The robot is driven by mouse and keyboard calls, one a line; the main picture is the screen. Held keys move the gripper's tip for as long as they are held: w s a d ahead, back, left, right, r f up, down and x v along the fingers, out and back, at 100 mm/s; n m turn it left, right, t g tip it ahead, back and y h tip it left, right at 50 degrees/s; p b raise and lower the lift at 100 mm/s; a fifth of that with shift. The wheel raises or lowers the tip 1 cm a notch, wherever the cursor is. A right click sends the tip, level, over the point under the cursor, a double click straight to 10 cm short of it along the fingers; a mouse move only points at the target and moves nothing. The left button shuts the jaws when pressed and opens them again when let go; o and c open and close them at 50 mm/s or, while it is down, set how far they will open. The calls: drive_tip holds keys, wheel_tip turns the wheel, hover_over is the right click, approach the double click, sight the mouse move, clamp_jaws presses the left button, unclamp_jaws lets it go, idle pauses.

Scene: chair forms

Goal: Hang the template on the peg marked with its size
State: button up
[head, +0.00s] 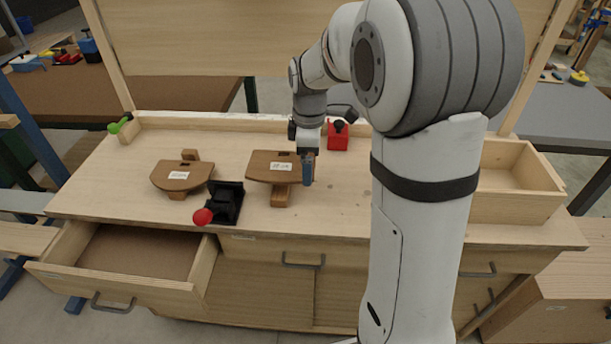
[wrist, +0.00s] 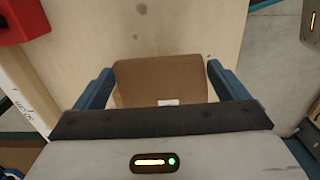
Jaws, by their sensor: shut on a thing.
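A brown template (head: 258,168) with a white label and a small dark slot is at the middle of the workbench. My gripper (head: 306,170) is at its right edge, shut on it. In the wrist view the brown template (wrist: 160,75) lies between the two blue fingers of my gripper (wrist: 159,77), and part of its white label shows. A wooden block (head: 281,196) is under the template; I cannot tell whether they touch. A second brown template (head: 168,176) with a white label lies to the left. Both labels are too small to read. I see no marked peg.
A black clamp with a red knob (head: 203,216) stands between the templates, near the front edge. A red block (head: 338,136) is behind my gripper. A wooden tray (head: 512,172) is at right. The left drawer (head: 125,265) is open and empty. My arm hides the bench's middle right.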

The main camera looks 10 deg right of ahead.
drive_tip(key=shift+f, duration=2.3)
drive_tip(key=shift+f, duration=0.1)
drive_tip(key=shift+f, duration=0.15)
drive_tip(key=o, duration=0.7)
